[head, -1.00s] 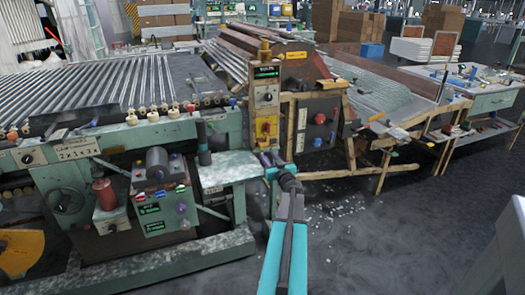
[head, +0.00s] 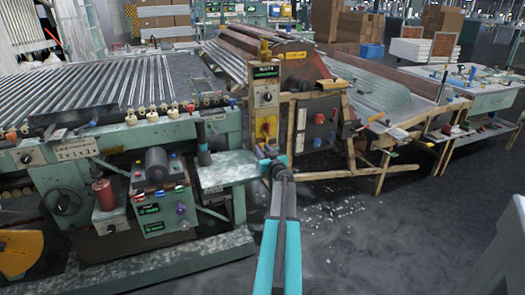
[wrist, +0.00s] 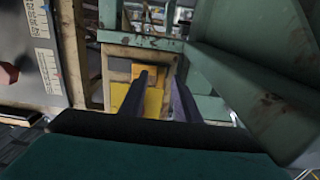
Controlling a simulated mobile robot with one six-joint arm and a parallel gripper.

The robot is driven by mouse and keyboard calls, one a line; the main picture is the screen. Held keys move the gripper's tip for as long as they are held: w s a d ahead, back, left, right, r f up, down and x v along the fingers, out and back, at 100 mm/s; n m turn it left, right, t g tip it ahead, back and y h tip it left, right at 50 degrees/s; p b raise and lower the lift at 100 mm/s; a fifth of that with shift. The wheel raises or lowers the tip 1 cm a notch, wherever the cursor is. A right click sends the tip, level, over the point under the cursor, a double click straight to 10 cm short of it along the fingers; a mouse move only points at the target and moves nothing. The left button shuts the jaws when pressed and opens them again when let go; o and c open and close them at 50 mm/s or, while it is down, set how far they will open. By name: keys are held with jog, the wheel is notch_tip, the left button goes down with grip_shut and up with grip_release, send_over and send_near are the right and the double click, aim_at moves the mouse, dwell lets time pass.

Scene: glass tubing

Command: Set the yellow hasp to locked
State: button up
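The yellow hasp (head: 263,129) is on the front of the upright control post, below a small display and a dial, in the head view. My gripper (head: 266,150) is just below and in front of it, its tips small and dark. In the wrist view, two dark fingers (wrist: 160,84) stand apart with a gap between them. A yellow plate (wrist: 152,102), apparently the hasp, shows behind and between them inside a pale worn frame. Contact cannot be told. Whether the hasp is locked cannot be made out.
A green machine bench (head: 228,168) stands close to the left of my gripper. A wooden-framed machine with a dark control box (head: 319,125) is to the right. In the wrist view, a large green panel (wrist: 250,75) is close on the right. Open floor lies at lower right.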

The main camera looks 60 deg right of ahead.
grip_shut()
jog(key=shift+s+d+r+p, duration=0.15)
jog(key=shift+s+d+p, duration=0.5)
jog(key=shift+p, duration=0.45)
jog(key=shift+s+d+p, duration=0.3)
jog(key=shift+d+p, duration=0.15)
jog(key=shift+d, duration=0.1)
